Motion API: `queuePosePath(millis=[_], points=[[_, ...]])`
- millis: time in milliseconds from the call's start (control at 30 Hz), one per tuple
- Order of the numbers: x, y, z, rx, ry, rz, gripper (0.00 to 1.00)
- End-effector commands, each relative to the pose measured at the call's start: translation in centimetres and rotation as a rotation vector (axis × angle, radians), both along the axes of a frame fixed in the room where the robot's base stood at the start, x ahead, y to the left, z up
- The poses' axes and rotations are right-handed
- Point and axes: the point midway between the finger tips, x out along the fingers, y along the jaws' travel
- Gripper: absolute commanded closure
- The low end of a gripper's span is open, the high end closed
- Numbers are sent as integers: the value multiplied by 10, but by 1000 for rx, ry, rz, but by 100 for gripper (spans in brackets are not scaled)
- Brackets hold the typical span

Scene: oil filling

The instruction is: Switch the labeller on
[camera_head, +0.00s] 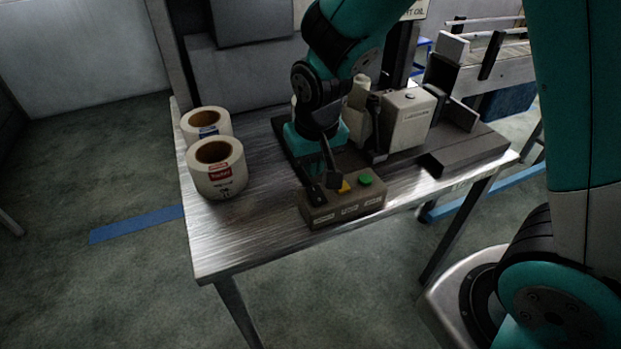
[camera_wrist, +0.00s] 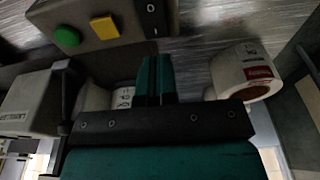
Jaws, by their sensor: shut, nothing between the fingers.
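The labeller (camera_head: 406,120) is a pale box-shaped machine on the metal table; part of it shows at the left in the wrist view (camera_wrist: 30,103). In front of it is a grey control box (camera_head: 345,207) with a green button (camera_head: 365,180), a yellow button (camera_head: 345,187) and a black switch at its left end. The switch (camera_wrist: 153,14) is marked 0 and I in the wrist view and is cut by the top edge. My gripper (camera_head: 334,182) is shut and empty, its tips close over the control box near the switch and yellow button. I cannot tell whether they touch.
Two label rolls (camera_head: 217,171) (camera_head: 206,122) stand at the table's left. A conveyor (camera_head: 495,68) is at the back right. The table (camera_head: 238,248) is bare at its front left.

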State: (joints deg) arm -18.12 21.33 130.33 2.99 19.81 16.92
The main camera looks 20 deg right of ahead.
Motion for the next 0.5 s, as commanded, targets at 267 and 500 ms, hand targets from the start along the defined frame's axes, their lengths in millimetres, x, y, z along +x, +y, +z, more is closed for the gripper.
queuePosePath(millis=[267, 500], points=[[6, 0, -38, 0, 1, 0, 100], [7, 0, -44, 1, -1, 0, 100]])
